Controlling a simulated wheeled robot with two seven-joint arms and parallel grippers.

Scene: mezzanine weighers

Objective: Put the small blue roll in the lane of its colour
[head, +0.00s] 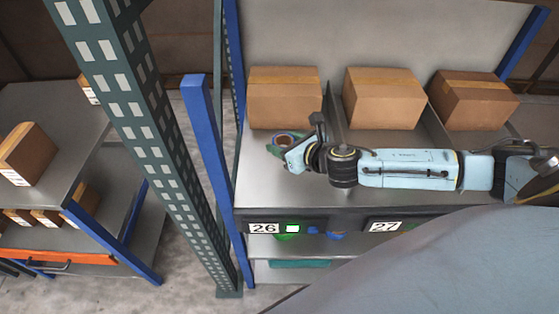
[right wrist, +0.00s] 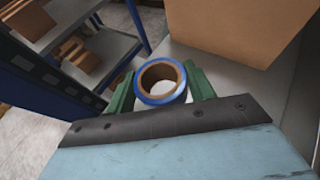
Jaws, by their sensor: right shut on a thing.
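The small blue roll, a ring with a brown inside, shows in the right wrist view (right wrist: 160,99) between the two green fingers of my right gripper (right wrist: 160,86). The gripper is shut on it. In the head view my right gripper (head: 283,146) is over the left lane (head: 262,183) of the upper shelf, in front of a brown box. The roll is partly hidden there by the gripper. I cannot tell from these views whether the roll touches the shelf. My left gripper is not in view.
Brown boxes (head: 284,98), (head: 383,98) and (head: 472,100) stand at the back of the lanes. A thin divider (head: 335,103) parts the left lanes. Labels 26 (head: 263,228) and 27 (head: 384,227) are on the front edge. A perforated post (head: 150,120) stands at the left.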

